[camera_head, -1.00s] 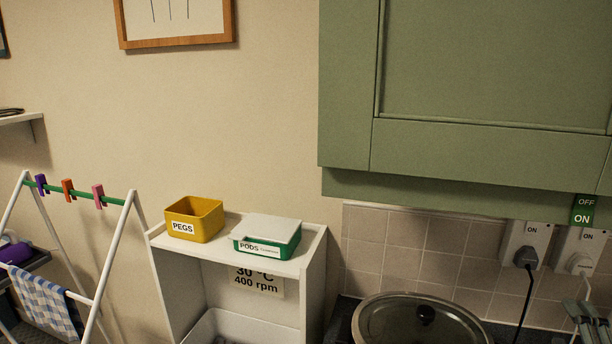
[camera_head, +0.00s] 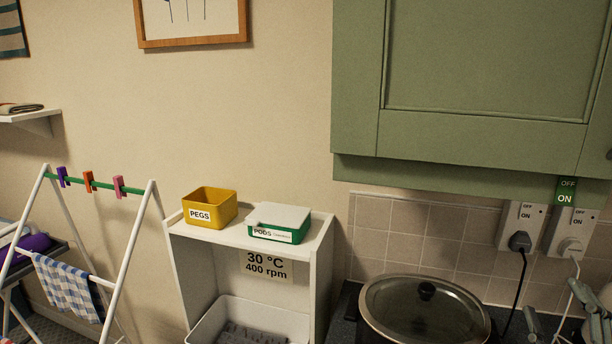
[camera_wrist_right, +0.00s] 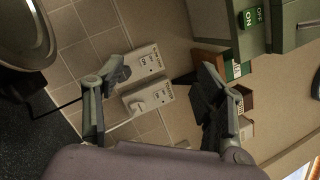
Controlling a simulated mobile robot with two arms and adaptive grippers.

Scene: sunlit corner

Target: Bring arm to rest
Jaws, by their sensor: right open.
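My right gripper (camera_head: 565,318) shows at the lower right corner of the head view, partly cut off by the frame edge. It is in front of the tiled wall and below the two sockets. In the right wrist view the same gripper (camera_wrist_right: 162,78) has its two grey fingers wide apart with nothing held between them. The wall sockets (camera_wrist_right: 147,80) show beyond the gap. My left gripper is not in view.
A lidded pan (camera_head: 425,308) stands on the dark counter left of my right gripper. A plug with a black cord (camera_head: 520,242) hangs nearby. A green cabinet (camera_head: 460,120) overhangs the counter. A shelf unit (camera_head: 321,265) holds a yellow PEGS box (camera_head: 222,207) and a PODS box (camera_head: 285,236). A drying rack (camera_head: 133,245) stands left.

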